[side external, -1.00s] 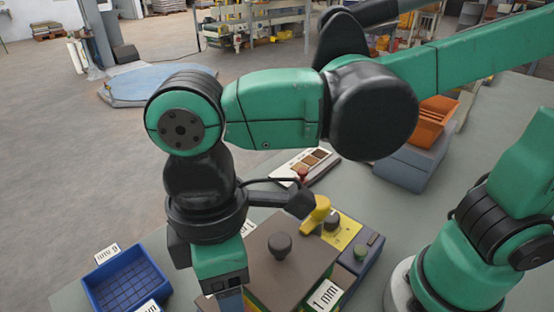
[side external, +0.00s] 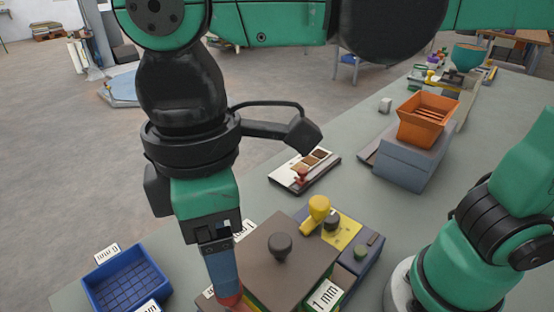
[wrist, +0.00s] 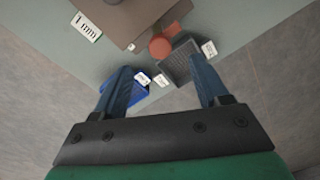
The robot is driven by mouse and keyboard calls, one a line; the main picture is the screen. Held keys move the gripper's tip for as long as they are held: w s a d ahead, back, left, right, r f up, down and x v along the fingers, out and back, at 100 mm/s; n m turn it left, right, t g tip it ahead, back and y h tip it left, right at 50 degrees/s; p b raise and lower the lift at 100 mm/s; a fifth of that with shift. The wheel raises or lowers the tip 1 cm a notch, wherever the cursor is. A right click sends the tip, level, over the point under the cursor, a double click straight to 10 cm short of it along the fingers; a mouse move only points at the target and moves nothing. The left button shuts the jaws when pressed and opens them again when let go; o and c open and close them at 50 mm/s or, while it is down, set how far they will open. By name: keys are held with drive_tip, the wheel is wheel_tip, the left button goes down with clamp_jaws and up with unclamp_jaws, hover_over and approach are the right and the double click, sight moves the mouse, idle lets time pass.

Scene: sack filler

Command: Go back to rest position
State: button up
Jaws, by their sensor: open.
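My gripper (wrist: 162,78) is open in the wrist view. Its two blue fingers stand well apart with nothing held between them. In the side external view my gripper (side external: 224,288) points down at the left end of a brown-topped box (side external: 270,262) with a black knob; only one finger shows clearly. A round red part (wrist: 160,47) lies beyond the fingertips in the wrist view, by the box's corner. A dark grey tray (wrist: 181,62) and a blue tray (wrist: 137,95) also lie below, the blue one partly hidden by the left finger.
The blue tray (side external: 127,284) stands left of my gripper. A control box with a yellow lever (side external: 316,212) and green button is right of the brown box. A sample panel (side external: 305,170) and an orange bin (side external: 428,118) on a grey block stand farther back. Bare table lies between.

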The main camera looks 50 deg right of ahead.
drive_tip(key=w+d+f+m+t, duration=0.2)
drive_tip(key=d+m, duration=0.2)
drive_tip(key=d, duration=0.3)
drive_tip(key=w+d+f+m+t, duration=0.2)
drive_tip(key=w+d+m+t, duration=0.1)
drive_tip(key=d, duration=0.4)
drive_tip(key=w+d+f+m+t, duration=0.2)
drive_tip(key=d+m, duration=0.3)
drive_tip(key=d, duration=0.2)
drive_tip(key=shift+w+d+f+t, duration=0.2)
drive_tip(key=shift+t, duration=0.2)
